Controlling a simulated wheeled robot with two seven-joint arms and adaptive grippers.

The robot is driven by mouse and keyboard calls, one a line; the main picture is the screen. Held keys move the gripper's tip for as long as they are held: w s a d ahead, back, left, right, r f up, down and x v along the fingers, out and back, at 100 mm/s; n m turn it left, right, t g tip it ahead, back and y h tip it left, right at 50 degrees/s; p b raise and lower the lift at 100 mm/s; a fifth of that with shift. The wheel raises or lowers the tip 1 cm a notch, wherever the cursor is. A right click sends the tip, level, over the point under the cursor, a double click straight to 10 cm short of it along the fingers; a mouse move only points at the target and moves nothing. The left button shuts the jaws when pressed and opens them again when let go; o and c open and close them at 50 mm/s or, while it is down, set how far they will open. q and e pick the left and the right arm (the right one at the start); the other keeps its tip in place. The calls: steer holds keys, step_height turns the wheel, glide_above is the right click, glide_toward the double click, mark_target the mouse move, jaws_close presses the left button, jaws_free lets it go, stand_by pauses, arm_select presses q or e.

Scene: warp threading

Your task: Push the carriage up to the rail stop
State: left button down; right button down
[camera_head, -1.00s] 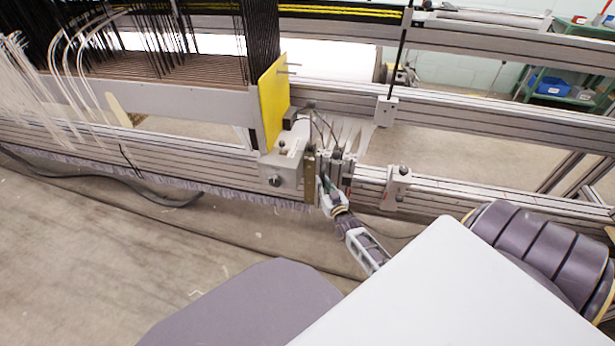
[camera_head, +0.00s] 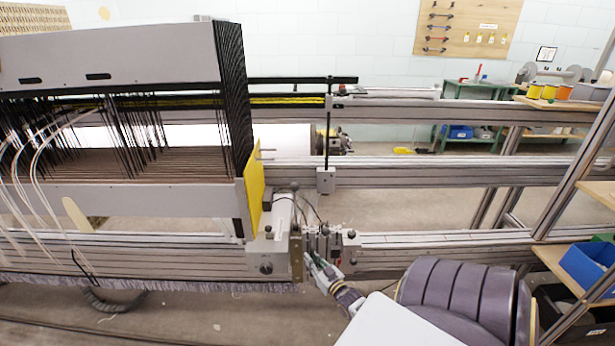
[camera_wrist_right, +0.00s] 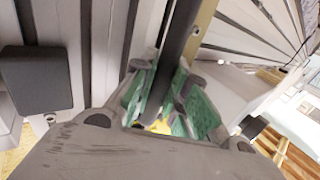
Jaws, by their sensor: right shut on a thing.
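The carriage is a grey block (camera_head: 267,252) on the lower rail, with a yellow plate (camera_head: 254,198) above it and a brass-coloured plate (camera_head: 297,254) on its right side. The large grey frame of dark threads stands at its left. My right gripper (camera_head: 313,259) is at the carriage's right end. In the wrist view, its green pads close around a dark upright bar (camera_wrist_right: 178,45). The rail stop (camera_head: 351,249), a small grey block with a knob, stands just right of the carriage. I cannot tell whether they touch. My left gripper is out of view.
The lower rail (camera_head: 430,241) runs on clear to the right of the stop. A post clamp (camera_head: 326,181) sits on the middle rail. Shelves with a blue bin (camera_head: 590,265) stand at the right edge. A dark cable (camera_head: 110,303) hangs at lower left.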

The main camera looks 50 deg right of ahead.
steer(key=shift+w+d+r, duration=0.25)
steer(key=shift+r, duration=0.1)
steer(key=c, duration=1.8)
jaws_free()
steer(key=shift+o, duration=0.6)
steer(key=shift+w+f, duration=0.1)
steer(key=shift+a+f, duration=0.15)
steer(key=shift+s+f, duration=0.1)
steer(key=shift+s, duration=0.15)
steer(key=v, duration=1.1)
steer(key=shift+s, duration=0.3)
steer(key=shift+a, duration=0.1)
